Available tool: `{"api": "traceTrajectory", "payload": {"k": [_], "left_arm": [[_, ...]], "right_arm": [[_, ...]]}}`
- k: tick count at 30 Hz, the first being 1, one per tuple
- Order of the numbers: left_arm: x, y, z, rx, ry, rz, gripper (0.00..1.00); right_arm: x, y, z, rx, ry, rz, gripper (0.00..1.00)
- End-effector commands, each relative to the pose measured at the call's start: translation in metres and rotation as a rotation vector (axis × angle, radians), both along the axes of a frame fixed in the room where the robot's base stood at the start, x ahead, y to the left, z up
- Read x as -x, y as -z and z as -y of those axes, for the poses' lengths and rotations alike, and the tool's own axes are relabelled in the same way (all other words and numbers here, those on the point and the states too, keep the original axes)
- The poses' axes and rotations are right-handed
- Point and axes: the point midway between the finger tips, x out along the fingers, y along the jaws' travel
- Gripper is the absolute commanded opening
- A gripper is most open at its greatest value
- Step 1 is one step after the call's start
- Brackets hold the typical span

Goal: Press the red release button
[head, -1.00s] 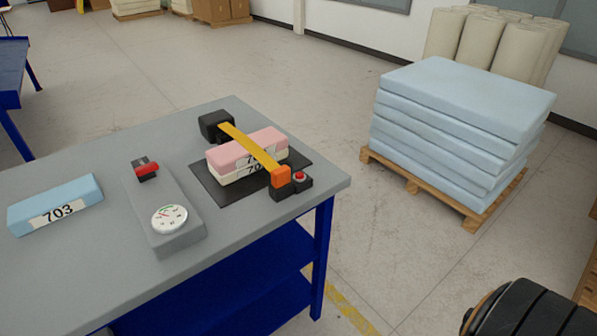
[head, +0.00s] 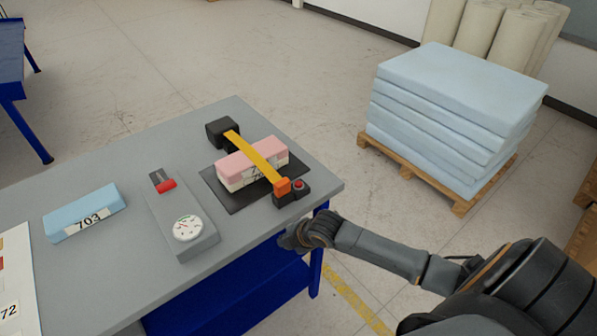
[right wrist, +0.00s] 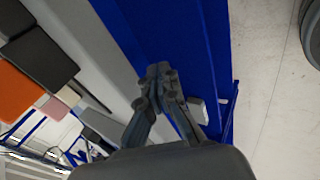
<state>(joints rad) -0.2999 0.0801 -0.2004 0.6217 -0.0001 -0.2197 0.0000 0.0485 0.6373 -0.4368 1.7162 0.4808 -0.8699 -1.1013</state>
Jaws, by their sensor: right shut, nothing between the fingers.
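The red release button (head: 299,183) sits on a small black housing (head: 291,197) at the front end of a yellow strap (head: 253,157) with an orange end piece (head: 282,186). The strap crosses a pink and cream foam block (head: 240,165) on a dark mat (head: 237,200). My right gripper (head: 289,238) is at the table's right edge, in front of the button and apart from it. In the right wrist view my right gripper (right wrist: 160,72) is shut and empty beside the blue table frame; the orange piece (right wrist: 18,95) shows at left, but I cannot make out the button there. My left gripper is not in view.
A grey gauge box (head: 184,225) with a red slider (head: 166,186) and a blue block marked 703 (head: 85,212) stand on the grey table (head: 150,150). A pallet of blue foam slabs (head: 450,110) stands at the right.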

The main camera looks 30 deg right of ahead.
Motion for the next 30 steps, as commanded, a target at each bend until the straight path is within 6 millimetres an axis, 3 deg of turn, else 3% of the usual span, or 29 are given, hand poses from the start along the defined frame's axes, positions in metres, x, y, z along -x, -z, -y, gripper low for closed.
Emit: {"api": "traceTrajectory", "payload": {"k": [1, 6, 15, 21, 30], "left_arm": [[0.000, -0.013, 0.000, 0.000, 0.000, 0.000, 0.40], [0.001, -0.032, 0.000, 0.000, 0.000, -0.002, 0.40], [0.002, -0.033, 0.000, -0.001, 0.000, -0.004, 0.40], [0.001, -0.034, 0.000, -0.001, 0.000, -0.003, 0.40], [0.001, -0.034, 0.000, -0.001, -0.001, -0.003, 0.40]], "right_arm": [[-0.004, -0.031, -0.003, 0.030, -0.066, 0.023, 0.00], [-0.014, -0.102, -0.010, 0.155, -0.305, 0.094, 0.00], [-0.079, -0.165, 0.078, 0.492, -0.616, 0.257, 0.00], [-0.097, -0.193, 0.115, 0.611, -0.688, 0.306, 0.00], [-0.100, -0.197, 0.120, 0.631, -0.700, 0.316, 0.00]]}}
